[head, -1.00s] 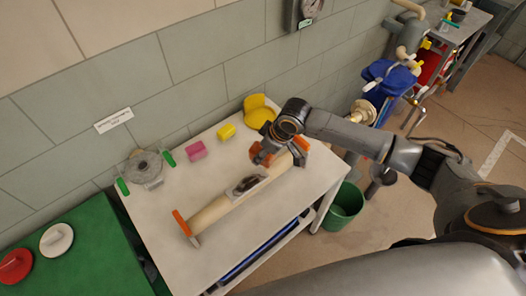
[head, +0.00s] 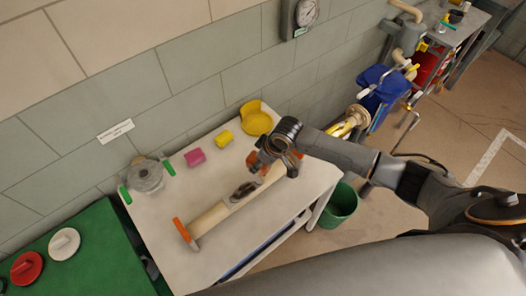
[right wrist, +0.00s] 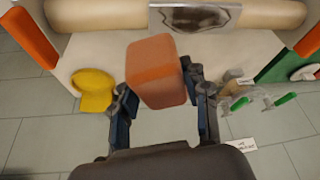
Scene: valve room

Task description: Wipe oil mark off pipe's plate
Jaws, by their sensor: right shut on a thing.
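A beige pipe (head: 211,218) lies on the white table, held by orange end supports (head: 181,229). Its plate bears a dark oil mark (head: 243,190); the plate also shows at the top of the right wrist view (right wrist: 200,17). My right gripper (head: 262,163) is over the pipe's right part, right of the mark. It is shut on an orange sponge-like block (right wrist: 158,70), which shows between its fingers in the right wrist view. The block appears apart from the plate there. The pipe's right end is largely hidden by my gripper. My left gripper is not in view.
On the table (head: 160,232) stand a pink block (head: 195,157), a yellow block (head: 223,138), a yellow holder (head: 257,119) and a grey fitting with green handles (head: 147,175). A green bin (head: 340,203) stands right of the table. A wall gauge (head: 303,15) hangs behind.

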